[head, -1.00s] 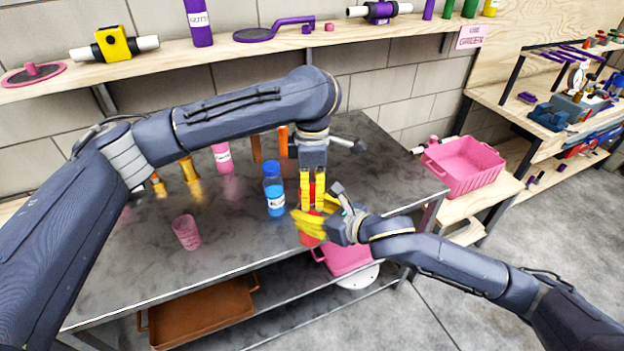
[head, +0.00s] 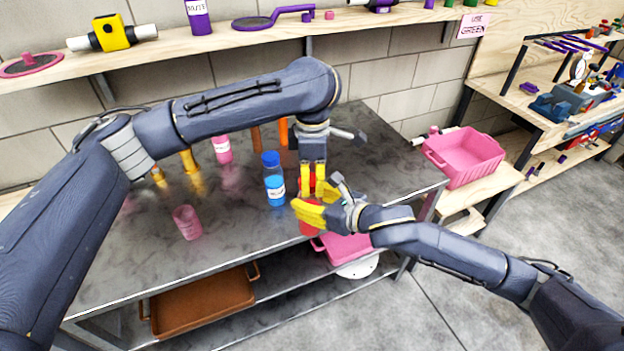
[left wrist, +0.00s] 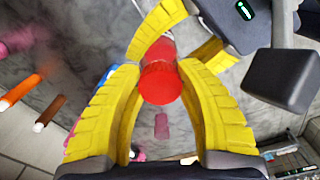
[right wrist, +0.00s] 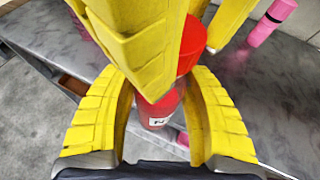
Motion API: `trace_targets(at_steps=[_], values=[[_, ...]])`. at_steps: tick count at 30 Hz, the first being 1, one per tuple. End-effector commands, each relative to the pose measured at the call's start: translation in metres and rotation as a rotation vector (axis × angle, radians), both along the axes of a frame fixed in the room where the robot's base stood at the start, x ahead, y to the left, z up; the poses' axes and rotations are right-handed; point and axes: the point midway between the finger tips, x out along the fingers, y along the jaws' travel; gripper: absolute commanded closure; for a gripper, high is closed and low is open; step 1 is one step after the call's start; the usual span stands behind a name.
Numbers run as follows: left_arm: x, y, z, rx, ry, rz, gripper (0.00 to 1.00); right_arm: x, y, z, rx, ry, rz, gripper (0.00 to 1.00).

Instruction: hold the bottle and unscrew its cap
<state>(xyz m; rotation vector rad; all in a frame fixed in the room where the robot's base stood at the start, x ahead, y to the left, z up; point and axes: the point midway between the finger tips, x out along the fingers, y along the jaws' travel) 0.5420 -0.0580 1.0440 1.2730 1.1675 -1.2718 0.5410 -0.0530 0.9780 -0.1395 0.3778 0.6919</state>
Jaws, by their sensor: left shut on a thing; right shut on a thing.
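A red bottle (right wrist: 158,112) with a white label is between the fingers of my right gripper (head: 316,212), which is shut on it above the table's front right edge. My left gripper (head: 313,182) points down from above, shut on the red cap (left wrist: 162,84). In the right wrist view the cap (right wrist: 190,46) shows behind the left gripper's yellow fingers. The two grippers' fingers cross close together and hide the joint between cap and bottle, so I cannot tell whether they still touch.
A blue bottle (head: 274,182) stands just left of the grippers. A pink cup (head: 187,222) and pink bottle (head: 222,149) stand farther left. A pink crate (head: 463,158) is at right. A brown tray (head: 205,302) lies on the lower shelf.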

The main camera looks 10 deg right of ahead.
Motion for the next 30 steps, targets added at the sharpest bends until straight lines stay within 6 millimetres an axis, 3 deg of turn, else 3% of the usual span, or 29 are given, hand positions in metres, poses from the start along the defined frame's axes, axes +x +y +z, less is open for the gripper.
trace_targets(at_steps=[5, 30], values=[[0.0025, 0.0014, 0.0009, 0.004, -0.005, 0.11, 1.0, -0.0013, 0.0011, 0.0007, 0.002, -0.001, 0.004, 1.0], [0.0078, 0.0071, 0.0021, -0.001, -0.01, 1.617, 1.0, -0.0014, 0.0011, 0.0005, 0.002, 0.0, 0.004, 1.0]])
